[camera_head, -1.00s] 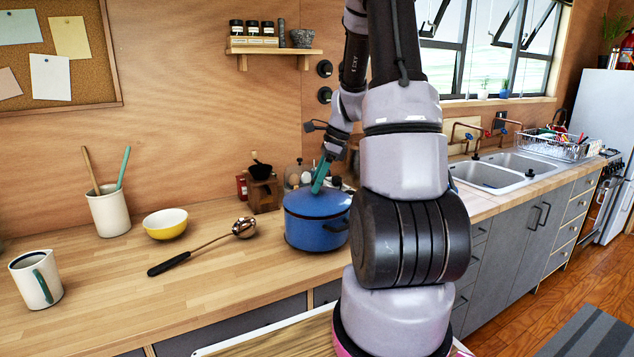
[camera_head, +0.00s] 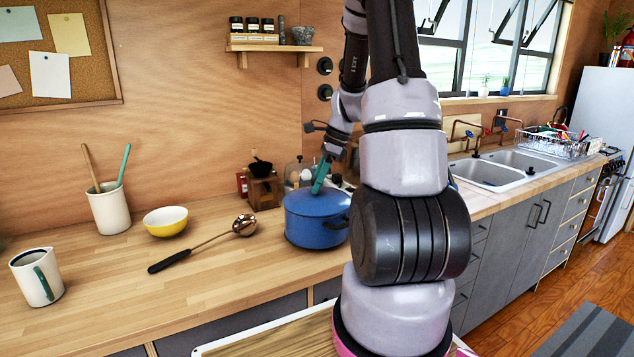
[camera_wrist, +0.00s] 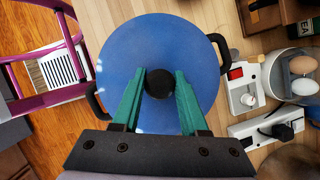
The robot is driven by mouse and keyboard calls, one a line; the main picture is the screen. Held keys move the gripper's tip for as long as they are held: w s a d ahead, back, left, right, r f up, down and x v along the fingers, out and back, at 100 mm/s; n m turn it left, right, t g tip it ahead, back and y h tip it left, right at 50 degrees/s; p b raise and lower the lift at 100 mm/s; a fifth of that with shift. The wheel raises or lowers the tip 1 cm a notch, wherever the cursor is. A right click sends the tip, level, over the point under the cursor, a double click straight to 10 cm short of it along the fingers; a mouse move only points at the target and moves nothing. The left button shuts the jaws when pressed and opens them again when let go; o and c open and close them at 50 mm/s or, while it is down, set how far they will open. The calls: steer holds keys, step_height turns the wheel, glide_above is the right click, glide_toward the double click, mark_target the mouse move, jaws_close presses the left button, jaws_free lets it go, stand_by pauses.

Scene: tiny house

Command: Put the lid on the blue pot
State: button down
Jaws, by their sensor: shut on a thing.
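The blue pot (camera_head: 318,230) stands upright on the wooden counter, with dark handles at its sides. Its blue lid (camera_head: 318,201) lies over the pot's top; whether it is fully seated cannot be told. In the wrist view the lid (camera_wrist: 128,60) fills the middle, seen from above, with a pot handle sticking out at each side. My gripper (camera_wrist: 159,84) has teal fingers, shut on the lid's round black knob. In the head view my gripper (camera_head: 320,176) reaches down to the lid from above; the knob is hidden there.
A ladle (camera_head: 205,245), a yellow bowl (camera_head: 166,222) and a utensil crock (camera_head: 108,208) stand left of the pot. A coffee grinder (camera_head: 264,188) and an egg holder (camera_wrist: 290,75) are close behind it.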

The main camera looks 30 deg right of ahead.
stand_by(0.4)
steer(key=shift+c, duration=1.8)
jaws_free()
steer(key=shift+o, duration=0.4)
steer(key=shift+f, duration=0.1)
steer(key=shift+o, duration=1.4)
steer(key=shift+r, duration=3.55)
